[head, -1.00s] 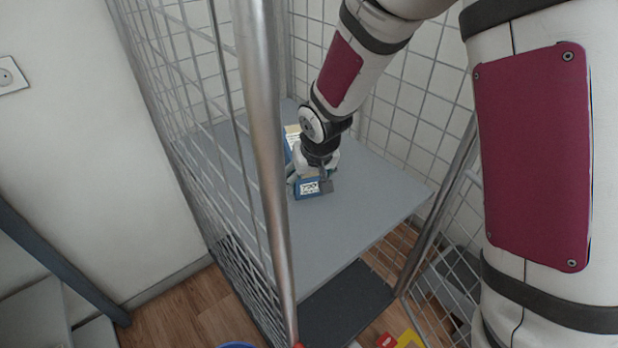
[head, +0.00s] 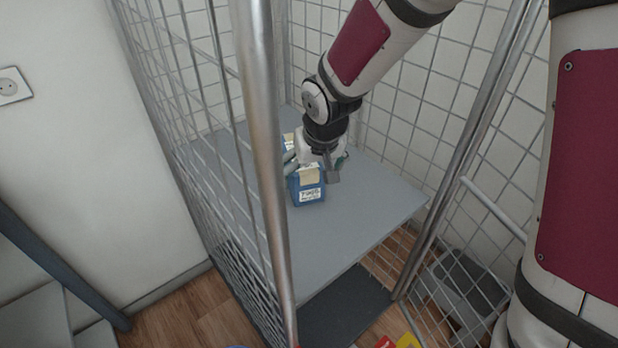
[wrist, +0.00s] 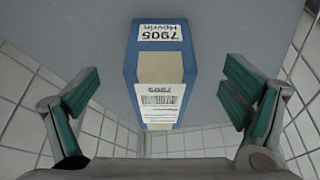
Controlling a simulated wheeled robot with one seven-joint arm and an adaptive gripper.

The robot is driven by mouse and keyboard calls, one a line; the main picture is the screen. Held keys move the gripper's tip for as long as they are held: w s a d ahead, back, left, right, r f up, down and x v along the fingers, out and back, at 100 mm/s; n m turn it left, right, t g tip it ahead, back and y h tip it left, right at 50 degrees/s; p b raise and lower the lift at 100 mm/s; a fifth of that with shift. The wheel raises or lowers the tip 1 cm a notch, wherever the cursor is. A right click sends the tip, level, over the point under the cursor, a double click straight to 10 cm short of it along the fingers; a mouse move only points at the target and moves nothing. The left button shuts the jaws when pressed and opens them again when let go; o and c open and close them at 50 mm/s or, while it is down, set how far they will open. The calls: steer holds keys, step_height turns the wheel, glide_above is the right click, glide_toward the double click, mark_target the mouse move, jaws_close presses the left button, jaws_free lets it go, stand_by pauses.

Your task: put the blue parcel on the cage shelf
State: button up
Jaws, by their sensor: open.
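The blue parcel (head: 309,193) rests on the grey cage shelf (head: 350,228), with a tan band and white labels on it. It also shows in the wrist view (wrist: 160,68), its label reading 7905 upside down. My gripper (head: 316,165) is above the parcel and open, with its arm hiding part of the parcel's top. In the wrist view the green-padded fingers stand well apart on either side of the parcel, with clear gaps. Behind the gripper a small cream and blue patch (head: 289,140) shows; I cannot tell whether it belongs to this parcel.
A metal post (head: 262,150) and mesh side (head: 190,130) stand at the cage's left. Another post (head: 470,150) stands at its right. The shelf's front and right are clear. A dark base (head: 345,305) lies below, and a grey bin (head: 465,285) stands at right.

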steer(key=shift+p+v, duration=0.35)
steer(key=shift+v, duration=1.9)
steer(key=s+d+r+m+h, duration=0.1)
steer(key=s+d+r, duration=0.5)
steer(key=s, duration=0.1)
steer(key=s+d+r, duration=0.1)
steer(key=s+d, duration=0.1)
steer(key=s, duration=0.6)
steer(key=s+d+r+m+g, duration=0.1)
steer(key=s+d+r, duration=0.1)
steer(key=s, duration=0.6)
steer(key=s+d+r+g, duration=0.1)
steer(key=s+d+r, duration=0.1)
steer(key=s, duration=0.6)
steer(key=shift+d, duration=0.6)
step_height(320, 180, up, 12)
steer(key=t+p, duration=0.1)
steer(key=p, duration=0.9)
steer(key=shift+d+t, duration=0.2)
steer(key=shift+t, duration=0.2)
